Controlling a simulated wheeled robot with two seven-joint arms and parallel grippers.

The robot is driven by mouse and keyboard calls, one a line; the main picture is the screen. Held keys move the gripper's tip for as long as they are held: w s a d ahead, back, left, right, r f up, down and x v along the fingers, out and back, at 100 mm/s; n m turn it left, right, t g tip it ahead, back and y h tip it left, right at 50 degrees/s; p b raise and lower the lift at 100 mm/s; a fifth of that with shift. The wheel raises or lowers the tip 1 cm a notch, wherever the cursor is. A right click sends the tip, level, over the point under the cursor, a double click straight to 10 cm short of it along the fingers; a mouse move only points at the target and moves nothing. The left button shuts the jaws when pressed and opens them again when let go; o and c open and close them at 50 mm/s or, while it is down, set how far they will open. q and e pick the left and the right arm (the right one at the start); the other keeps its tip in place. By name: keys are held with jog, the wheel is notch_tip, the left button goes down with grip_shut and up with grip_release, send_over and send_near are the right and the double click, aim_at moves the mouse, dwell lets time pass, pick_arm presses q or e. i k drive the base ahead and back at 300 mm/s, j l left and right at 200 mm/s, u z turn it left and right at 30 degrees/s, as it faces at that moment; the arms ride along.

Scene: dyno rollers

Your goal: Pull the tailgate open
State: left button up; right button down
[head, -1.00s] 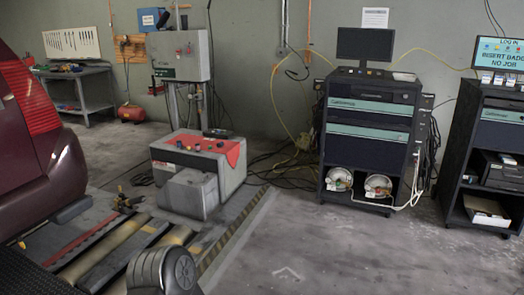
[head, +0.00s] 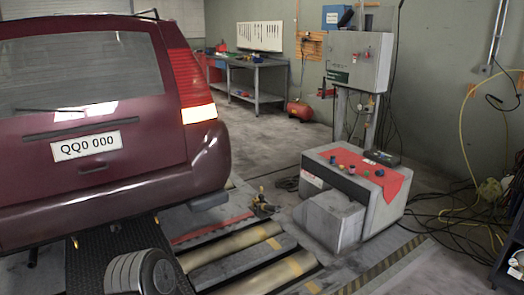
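The tailgate (head: 60,146) of a dark red car fills the left of the head view. It looks shut. It has a rear window (head: 68,75) with a wiper, a white plate (head: 86,146) reading QQ0 000, and a small handle-like recess (head: 92,170) below the plate. The right tail light (head: 190,85) is red with a pale lower part. The rear bumper (head: 130,195) lies under the tailgate. Neither of my grippers is in view.
Dyno rollers (head: 230,247) and a loose tyre (head: 140,272) lie on the floor by the bumper. A grey machine with a red top (head: 355,190) stands to the right, below a wall cabinet (head: 358,62). Cables (head: 465,215) lie at the far right. A workbench (head: 255,80) stands behind.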

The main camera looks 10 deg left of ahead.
aim_at(67, 79)
jog(key=i+j+u, duration=0.3)
jog(key=i, duration=0.25)
jog(key=i+j+u, duration=0.1)
jog(key=i+u, duration=0.2)
jog(key=i, duration=0.2)
jog(key=i+j+z, duration=0.2)
jog(key=j, duration=0.5)
jog(key=i+j+z, duration=0.2)
jog(key=j, duration=0.55)
jog(key=i+j+z, duration=0.15)
jog(key=j, duration=0.6)
jog(key=j+z, duration=0.2)
jog(key=j, duration=0.55)
jog(key=i, duration=0.1)
